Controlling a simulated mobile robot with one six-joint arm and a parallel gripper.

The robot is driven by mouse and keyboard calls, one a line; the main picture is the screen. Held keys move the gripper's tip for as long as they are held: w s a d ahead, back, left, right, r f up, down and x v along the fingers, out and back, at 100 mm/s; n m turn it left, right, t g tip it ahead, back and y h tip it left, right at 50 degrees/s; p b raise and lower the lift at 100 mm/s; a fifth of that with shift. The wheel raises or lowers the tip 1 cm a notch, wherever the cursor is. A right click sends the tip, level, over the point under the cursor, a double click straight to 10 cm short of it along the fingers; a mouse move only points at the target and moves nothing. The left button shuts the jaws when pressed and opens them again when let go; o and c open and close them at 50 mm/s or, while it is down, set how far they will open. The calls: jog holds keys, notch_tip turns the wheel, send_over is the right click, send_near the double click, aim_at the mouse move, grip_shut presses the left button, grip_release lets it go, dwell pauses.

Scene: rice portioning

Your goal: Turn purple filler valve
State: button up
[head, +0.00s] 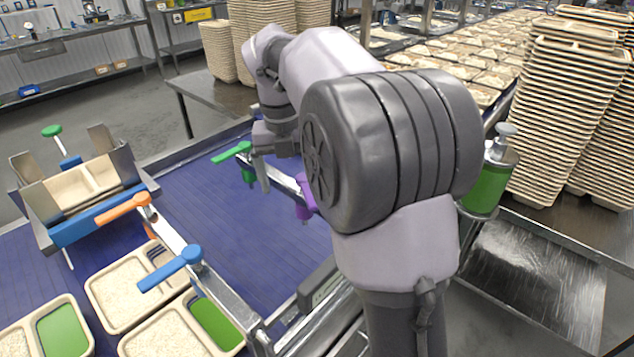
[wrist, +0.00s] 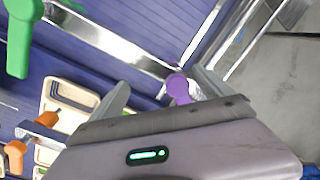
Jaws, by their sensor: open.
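The purple filler valve (wrist: 178,88) shows in the wrist view between my two fingers, closer to the right one. In the head view only part of the purple valve (head: 304,203) shows, at the edge of my arm, which hides the rest. My gripper (wrist: 161,80) is open, with its fingers spread on either side of the valve and nothing held between them. I cannot tell whether a finger touches it.
A green valve handle (head: 232,152) sits close to my gripper, and it is large in the wrist view (wrist: 19,40). Orange (head: 124,208) and blue (head: 170,268) handles stand on a nearer bar. Trays of rice (head: 120,290) lie on the blue conveyor (head: 225,225).

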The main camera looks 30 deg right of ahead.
jog(key=shift+s+a, duration=0.1)
dwell(0.3)
notch_tip(320, 180, up, 8)
jog(key=p, duration=0.7)
jog(key=shift+a, duration=0.3)
